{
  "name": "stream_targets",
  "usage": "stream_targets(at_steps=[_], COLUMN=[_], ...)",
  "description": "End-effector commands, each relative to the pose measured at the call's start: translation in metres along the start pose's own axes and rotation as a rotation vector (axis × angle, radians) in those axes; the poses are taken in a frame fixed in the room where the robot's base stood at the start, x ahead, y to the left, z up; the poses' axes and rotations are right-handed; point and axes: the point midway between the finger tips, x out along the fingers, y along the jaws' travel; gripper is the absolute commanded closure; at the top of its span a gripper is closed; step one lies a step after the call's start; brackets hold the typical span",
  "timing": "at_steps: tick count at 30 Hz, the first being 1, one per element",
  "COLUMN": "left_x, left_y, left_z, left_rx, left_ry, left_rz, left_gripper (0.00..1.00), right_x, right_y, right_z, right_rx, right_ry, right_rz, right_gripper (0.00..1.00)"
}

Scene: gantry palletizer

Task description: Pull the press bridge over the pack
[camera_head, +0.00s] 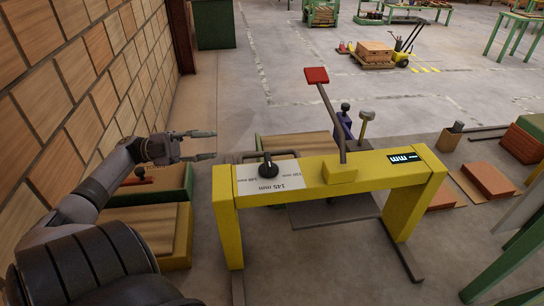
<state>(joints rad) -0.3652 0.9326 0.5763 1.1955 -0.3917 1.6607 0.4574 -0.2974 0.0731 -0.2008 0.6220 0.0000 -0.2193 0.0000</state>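The yellow press bridge (370,172) stands on two legs in the middle of the view. It carries a black knob (268,168), a white scale sheet marked 145 mm, a lever with a red plate (316,75) and a small mm display (404,157). A dark bar handle (243,154) shows at its left end. My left gripper (214,145) is open and empty, left of this handle and apart from it in the picture. A wooden-topped block (290,143) lies behind the bridge, partly hidden; I cannot tell whether it is the pack. My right gripper is out of view.
A wall of wooden blocks (70,90) rises close on the left. Green-and-yellow boxes (150,232) stand below my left arm. Orange boards (487,180) lie at the right. A yellow pallet truck (402,55) stands behind; the floor between is mostly clear.

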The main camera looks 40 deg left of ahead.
Motion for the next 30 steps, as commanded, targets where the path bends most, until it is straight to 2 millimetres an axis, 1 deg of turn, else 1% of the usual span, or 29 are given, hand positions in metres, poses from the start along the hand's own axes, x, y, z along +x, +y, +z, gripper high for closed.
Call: stream_targets(at_steps=[1, 4, 8, 11, 14, 17, 20, 24, 30], left_x=[-0.003, -0.005, -0.008, -0.007, -0.001, 0.013, 0.033, 0.065, 0.108], left_y=[0.012, 0.021, 0.032, 0.034, 0.033, 0.031, 0.029, 0.029, 0.029], left_z=[0.007, 0.013, 0.019, 0.020, 0.019, 0.018, 0.017, 0.017, 0.017], left_rx=[0.000, 0.000, 0.000, 0.000, 0.000, 0.001, 0.001, 0.001, 0.001], left_ry=[0.000, 0.000, 0.000, 0.000, 0.002, 0.003, 0.004, 0.005, 0.005], left_rz=[0.000, 0.000, 0.000, 0.000, 0.001, 0.001, -0.001, -0.002, -0.001], left_gripper=[0.69, 0.69, 0.69, 0.69, 0.69, 0.69, 0.69, 0.69, 0.69], right_x=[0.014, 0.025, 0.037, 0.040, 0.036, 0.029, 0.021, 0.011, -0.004], right_y=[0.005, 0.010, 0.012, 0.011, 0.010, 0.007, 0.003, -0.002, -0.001], right_z=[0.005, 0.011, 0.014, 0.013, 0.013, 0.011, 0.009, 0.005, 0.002], right_rx=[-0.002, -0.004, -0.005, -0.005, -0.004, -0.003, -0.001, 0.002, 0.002], right_ry=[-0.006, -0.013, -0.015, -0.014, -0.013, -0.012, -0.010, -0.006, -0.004], right_rz=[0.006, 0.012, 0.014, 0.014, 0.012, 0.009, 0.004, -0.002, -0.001], right_gripper=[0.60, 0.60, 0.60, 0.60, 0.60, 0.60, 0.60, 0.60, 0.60])
